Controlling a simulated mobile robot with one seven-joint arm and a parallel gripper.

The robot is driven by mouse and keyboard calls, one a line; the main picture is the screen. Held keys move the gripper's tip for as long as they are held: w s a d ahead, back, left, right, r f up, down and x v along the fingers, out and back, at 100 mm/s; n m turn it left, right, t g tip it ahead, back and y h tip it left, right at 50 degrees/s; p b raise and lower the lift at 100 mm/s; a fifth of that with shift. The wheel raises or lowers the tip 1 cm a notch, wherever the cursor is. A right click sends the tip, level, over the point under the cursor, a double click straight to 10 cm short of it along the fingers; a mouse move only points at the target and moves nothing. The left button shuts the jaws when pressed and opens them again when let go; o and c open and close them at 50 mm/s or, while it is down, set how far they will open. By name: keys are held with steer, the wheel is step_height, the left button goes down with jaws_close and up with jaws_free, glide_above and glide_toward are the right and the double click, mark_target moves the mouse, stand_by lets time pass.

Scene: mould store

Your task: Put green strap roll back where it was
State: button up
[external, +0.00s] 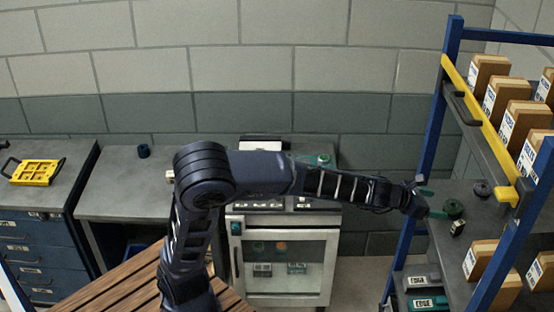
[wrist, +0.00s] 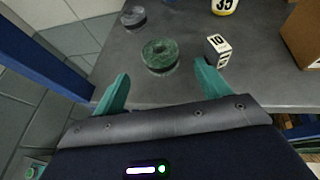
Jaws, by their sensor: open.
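The green strap roll (wrist: 159,54) lies flat on the grey shelf (wrist: 185,88) of the blue rack. It also shows in the external view (external: 454,208), just right of my gripper. My gripper (wrist: 158,90) is open, with its two teal fingers apart and nothing between them. The roll lies beyond the fingertips, roughly centred between them. In the external view my gripper (external: 426,202) reaches in over the shelf's left edge by the rack post.
A dark grey roll (wrist: 133,17) lies behind. A small block marked 10 (wrist: 217,49) stands right of the green roll. A yellow item marked 35 (wrist: 225,5) is behind it. A cardboard box (wrist: 305,38) is at right. A blue post (wrist: 45,50) stands close on the left.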

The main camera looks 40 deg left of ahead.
steer(key=shift+v, duration=1.8)
steer(key=w+a+f+n+y, duration=0.2)
steer(key=w+a+f+n, duration=0.15)
steer(key=a+n, duration=0.4)
steer(key=s+a+f+n+g+y, duration=0.25)
steer(key=a+n, duration=0.45)
steer(key=a, duration=0.5)
steer(key=s+a+f+n+g+y, duration=0.15)
steer(key=s+a+n, duration=0.25)
steer(key=a+n, duration=0.5)
steer(key=s+a+r+n+g, duration=0.1)
steer(key=s+a+r+n, duration=0.2)
steer(key=s+a+n, duration=1)
steer(key=s+n+g+y, duration=0.1)
steer(key=s+n, duration=0.5)
steer(key=s, duration=1)
steer(key=shift+a+f+g+y, duration=0.2)
steer(key=shift+g+y, duration=0.1)
